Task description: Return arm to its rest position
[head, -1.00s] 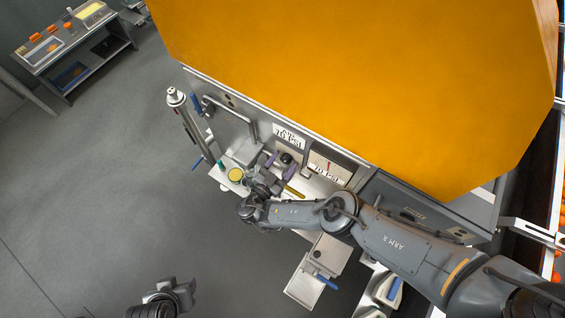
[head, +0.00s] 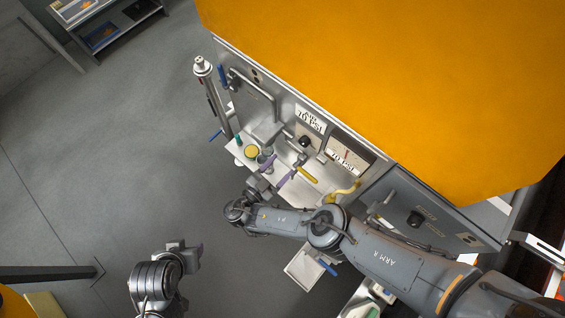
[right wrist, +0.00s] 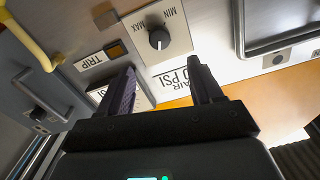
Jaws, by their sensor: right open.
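My right arm comes in from the right in the head view. Its gripper (head: 277,171) has purple-tinted fingers, spread apart, in front of the machine's control panel (head: 313,135). In the right wrist view the two fingers (right wrist: 160,88) stand apart with nothing between them, and the panel with its knob (right wrist: 158,38) lies beyond. My left gripper (head: 185,256) is at the lower left over open floor, and its finger opening cannot be made out.
A steel shelf with a yellow-topped cup (head: 251,152) juts from the machine beside the right gripper. A yellow handle (head: 345,191) stands out from the front. A large orange hopper (head: 400,80) overhangs the panel. The grey floor (head: 110,150) to the left is open.

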